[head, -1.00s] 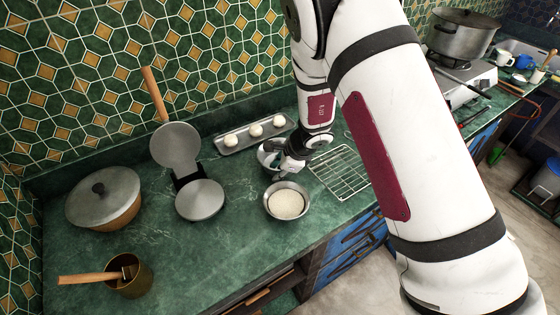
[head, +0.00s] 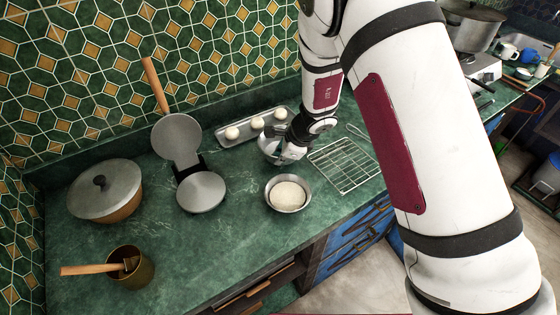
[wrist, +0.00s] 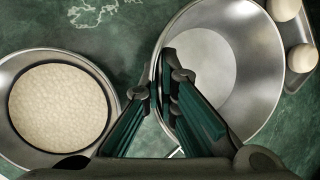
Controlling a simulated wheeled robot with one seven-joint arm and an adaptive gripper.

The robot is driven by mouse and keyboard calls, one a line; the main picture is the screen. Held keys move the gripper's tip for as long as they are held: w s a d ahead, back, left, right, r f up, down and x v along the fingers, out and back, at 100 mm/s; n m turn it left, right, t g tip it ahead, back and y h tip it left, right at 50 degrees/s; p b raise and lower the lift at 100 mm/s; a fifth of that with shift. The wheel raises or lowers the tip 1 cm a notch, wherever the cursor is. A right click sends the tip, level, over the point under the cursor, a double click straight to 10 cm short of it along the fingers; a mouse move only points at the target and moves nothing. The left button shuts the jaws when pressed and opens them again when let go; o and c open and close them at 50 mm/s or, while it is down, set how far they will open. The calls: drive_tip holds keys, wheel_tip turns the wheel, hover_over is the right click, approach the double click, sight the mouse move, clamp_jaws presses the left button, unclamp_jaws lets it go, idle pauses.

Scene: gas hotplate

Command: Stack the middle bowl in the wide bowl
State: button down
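An empty steel bowl (head: 267,147) stands behind my gripper on the green counter, partly hidden by it. In the wrist view this empty bowl (wrist: 255,90) fills the right side. A second steel bowl (head: 273,205) with pale, doughy or floury contents stands in front of it. It shows at the left of the wrist view (wrist: 100,70). I cannot tell by size which is the wide one. My gripper (head: 284,160) is low at the empty bowl's near side. In the wrist view its fingers (wrist: 160,92) are apart, with the empty bowl's left rim between them.
A tray (head: 232,141) with dough balls lies behind the bowls. A wire rack (head: 343,165) is to the right. An open waffle-iron-like press (head: 200,192), a lidded pot (head: 105,190) and a brown pot with a wooden handle (head: 131,268) stand left. The front counter is clear.

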wheel_tip(320, 180, up, 8)
drive_tip(key=shift+f, duration=0.1)
drive_tip(key=d+n, duration=0.1)
drive_tip(key=d+n+g, duration=0.1)
drive_tip(key=n, duration=0.1)
drive_tip(key=w+d+f+n+g+y, duration=0.1)
drive_tip(key=d+n, duration=0.1)
drive_tip(key=shift+w+d, duration=0.1)
drive_tip(key=s+d+n+g, duration=0.1)
drive_tip(key=d+n, duration=0.3)
drive_tip(key=d, duration=0.1)
drive_tip(key=s+d+n+g+h, duration=0.1)
drive_tip(key=d+n+g, duration=0.1)
drive_tip(key=d+n, duration=0.2)
drive_tip(key=s+d+n+g+h, duration=0.1)
drive_tip(key=s+d+n+g, duration=0.1)
drive_tip(key=d+n, duration=0.2)
drive_tip(key=shift+d+f+n, duration=0.2)
drive_tip(key=shift+d+n, duration=0.2)
drive_tip(key=shift+d, duration=1.45)
